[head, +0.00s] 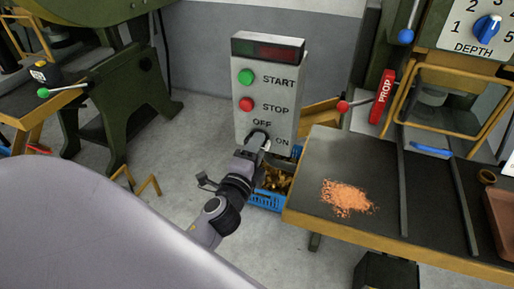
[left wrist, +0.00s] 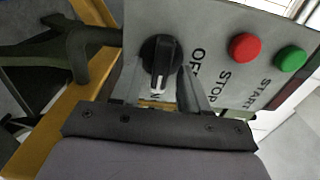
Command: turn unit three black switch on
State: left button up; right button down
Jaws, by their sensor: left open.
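The black switch (head: 259,135) is a round knob low on a grey control box (head: 285,85), between the OFF and ON labels. In the left wrist view the left gripper (left wrist: 157,92) is open, with one finger beside the knob on the OFF side. I cannot tell whether it touches. No unit number is readable. My right gripper is not in view.
Above the switch are a red STOP button (head: 246,104), a green START button (head: 246,77) and a dark display (head: 268,49). A blue crate (head: 265,200) of copper-coloured pieces stands below.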

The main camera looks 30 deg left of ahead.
pick_arm(q)
jog(key=b+v, duration=0.1)
jog(key=v, duration=0.5)
jog(key=shift+s, duration=0.3)
jog(key=shift+d, duration=0.15)
